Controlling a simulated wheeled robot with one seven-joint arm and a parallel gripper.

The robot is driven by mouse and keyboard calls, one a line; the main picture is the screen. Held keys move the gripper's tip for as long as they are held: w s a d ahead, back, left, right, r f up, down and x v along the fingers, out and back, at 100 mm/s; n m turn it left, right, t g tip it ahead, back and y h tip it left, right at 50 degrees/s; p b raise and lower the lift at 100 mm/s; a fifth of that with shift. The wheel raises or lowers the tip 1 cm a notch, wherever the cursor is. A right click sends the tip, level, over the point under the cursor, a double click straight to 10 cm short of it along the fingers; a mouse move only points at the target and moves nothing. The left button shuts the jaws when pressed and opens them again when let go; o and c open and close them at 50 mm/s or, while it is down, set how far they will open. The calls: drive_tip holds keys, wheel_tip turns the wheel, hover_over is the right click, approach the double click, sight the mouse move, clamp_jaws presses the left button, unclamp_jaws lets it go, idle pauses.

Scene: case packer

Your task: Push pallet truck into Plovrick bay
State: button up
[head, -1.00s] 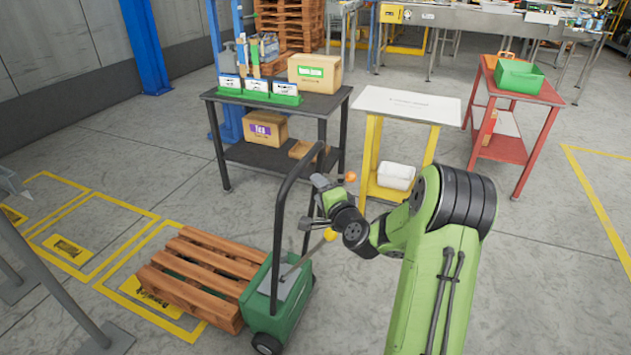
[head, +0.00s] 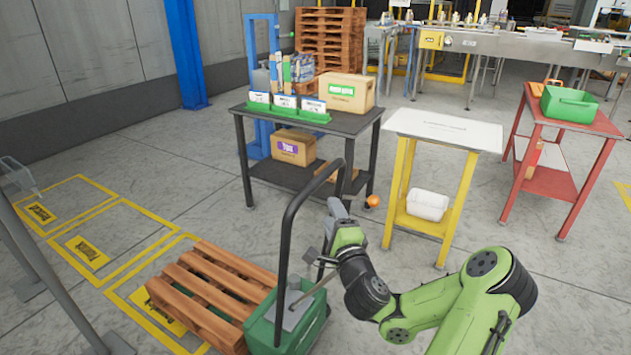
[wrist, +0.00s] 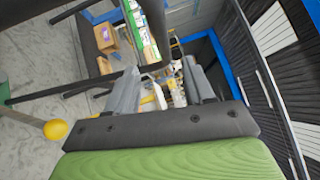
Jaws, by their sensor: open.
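The pallet truck has a green body (head: 262,331) and a tall black loop handle (head: 284,232). A wooden pallet (head: 205,285) lies on its left side. The pallet overlaps the nearest yellow-outlined floor bay (head: 118,290), whose partly covered label is too small to read surely. My gripper (head: 326,246) is just right of the handle. In the wrist view my gripper (wrist: 158,84) has its fingers apart. The dark handle bar (wrist: 75,86) crosses beyond the fingers there, and I cannot tell whether they touch it.
Two more labelled yellow bays (head: 128,225) lie to the left. A black table (head: 375,118) with boxes, a white-topped yellow table (head: 440,130) and a red table (head: 600,125) stand behind. A grey metal frame (head: 45,270) stands at the left. Some floor between is clear.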

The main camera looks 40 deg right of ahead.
sight(320, 185)
drive_tip(key=p+x, duration=0.1)
drive_tip(key=x, duration=0.3)
drive_tip(key=p+x, duration=0.2)
drive_tip(key=x, duration=0.2)
drive_tip(key=p+x, duration=0.1)
drive_tip(key=x, duration=0.3)
drive_tip(key=shift+r+p, duration=0.35)
drive_tip(key=shift+p, duration=0.05)
drive_tip(key=shift+w+d+f, duration=0.15)
drive_tip(key=shift+w+d, duration=0.15)
drive_tip(key=shift+w, duration=0.3)
drive_tip(key=shift+c, duration=0.2)
clamp_jaws()
